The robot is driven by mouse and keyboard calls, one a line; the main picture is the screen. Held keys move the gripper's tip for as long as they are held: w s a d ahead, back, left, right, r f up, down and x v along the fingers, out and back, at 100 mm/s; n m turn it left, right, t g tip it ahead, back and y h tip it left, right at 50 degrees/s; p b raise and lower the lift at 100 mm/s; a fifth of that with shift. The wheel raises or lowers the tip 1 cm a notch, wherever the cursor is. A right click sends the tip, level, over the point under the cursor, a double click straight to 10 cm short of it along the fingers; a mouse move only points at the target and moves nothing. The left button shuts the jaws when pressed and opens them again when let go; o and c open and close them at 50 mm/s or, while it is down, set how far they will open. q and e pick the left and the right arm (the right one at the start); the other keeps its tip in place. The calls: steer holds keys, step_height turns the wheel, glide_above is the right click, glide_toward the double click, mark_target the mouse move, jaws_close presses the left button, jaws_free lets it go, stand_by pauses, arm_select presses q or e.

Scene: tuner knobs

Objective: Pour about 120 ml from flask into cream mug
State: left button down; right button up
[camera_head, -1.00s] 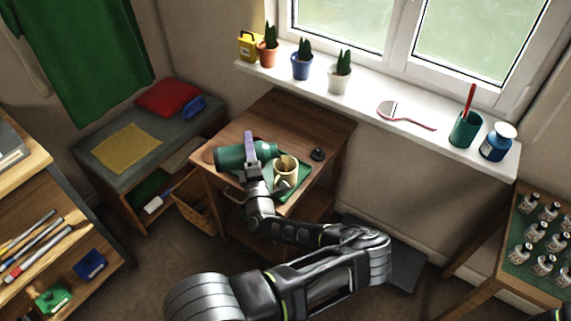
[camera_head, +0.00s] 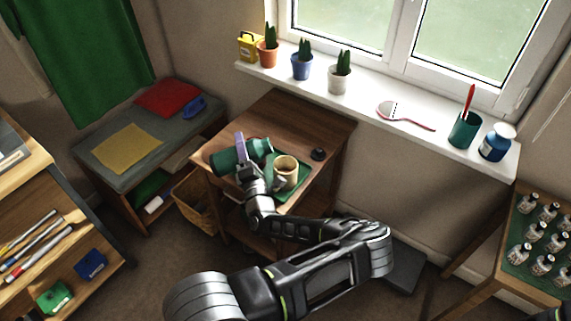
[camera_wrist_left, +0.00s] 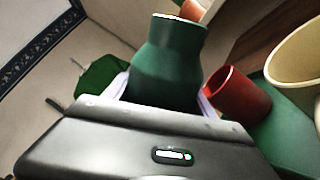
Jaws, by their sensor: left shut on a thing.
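My left gripper (camera_head: 241,155) is shut around the middle of the green flask (camera_head: 257,147). The flask is held tilted above the small wooden table, its right end toward the cream mug (camera_head: 286,168) and a little raised. The mug stands upright on a green tray (camera_head: 304,180), just right of the flask and apart from it. In the left wrist view the flask (camera_wrist_left: 170,65) points away between the fingers, and part of the mug (camera_wrist_left: 298,65) shows at right. The liquid level cannot be made out. My right gripper is out of view.
A small dark round object (camera_head: 318,154) lies on the table (camera_head: 305,118) right of the tray. The windowsill (camera_head: 360,92) behind holds potted cacti. A wicker basket (camera_head: 193,205) stands left below.

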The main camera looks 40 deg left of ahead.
arm_select(q)
steer(key=shift+w+f+n+g, duration=0.15)
steer(key=shift+f+n, duration=0.15)
steer(key=shift+n, duration=0.25)
steer(key=shift+s+f+n+g, duration=0.15)
steer(key=shift+f+n, duration=0.15)
steer(key=shift+n, duration=0.25)
steer(key=shift+w+d+p, duration=0.1)
steer(key=shift+p, duration=0.2)
stand_by(1.0)
